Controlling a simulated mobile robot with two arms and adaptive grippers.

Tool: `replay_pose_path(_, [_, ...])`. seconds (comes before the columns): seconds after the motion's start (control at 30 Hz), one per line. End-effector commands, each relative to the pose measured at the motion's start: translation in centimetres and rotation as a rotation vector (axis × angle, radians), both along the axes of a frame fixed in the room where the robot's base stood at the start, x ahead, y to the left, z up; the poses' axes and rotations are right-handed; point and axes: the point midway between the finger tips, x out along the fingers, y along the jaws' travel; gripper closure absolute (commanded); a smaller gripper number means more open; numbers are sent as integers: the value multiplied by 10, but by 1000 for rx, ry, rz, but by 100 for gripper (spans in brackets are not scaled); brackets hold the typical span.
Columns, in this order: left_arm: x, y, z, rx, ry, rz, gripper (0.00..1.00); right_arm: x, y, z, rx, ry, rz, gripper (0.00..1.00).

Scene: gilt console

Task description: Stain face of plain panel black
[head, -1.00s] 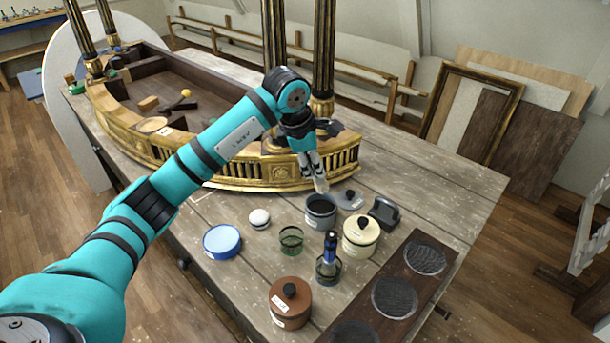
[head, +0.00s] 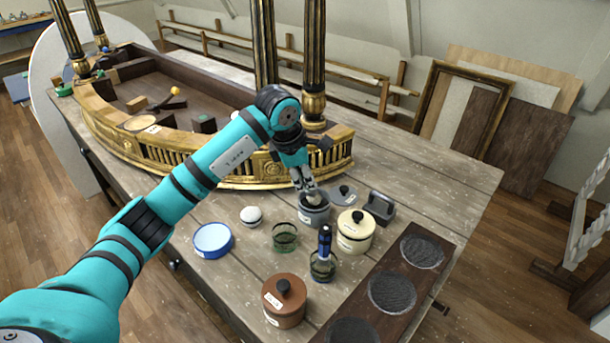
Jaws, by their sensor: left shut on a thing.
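My left gripper (head: 307,186) points down over an open grey pot (head: 314,214), which held something dark. It is shut on a small pale pad (head: 313,199), which is at the pot's mouth, partly inside. I cannot tell whether the pad touches the contents. The gilt console (head: 195,160) stands behind, with a curved gold front and black-and-gold columns. I cannot make out which part is the plain panel. My right gripper is not in view.
Around the pot stand a grey lid (head: 343,194), cream lidded pot (head: 355,232), dark block (head: 379,207), green glass (head: 285,237), blue-handled tool in a holder (head: 324,250), brown pot (head: 284,302), blue dish (head: 212,240) and white-topped jar (head: 251,216).

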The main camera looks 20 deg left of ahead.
Motion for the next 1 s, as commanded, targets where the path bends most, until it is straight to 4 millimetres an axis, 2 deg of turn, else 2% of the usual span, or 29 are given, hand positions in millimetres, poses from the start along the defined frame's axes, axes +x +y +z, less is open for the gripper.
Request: replay_pose_path(1.0, [0,0,-7,0,-1,0,100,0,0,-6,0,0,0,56])
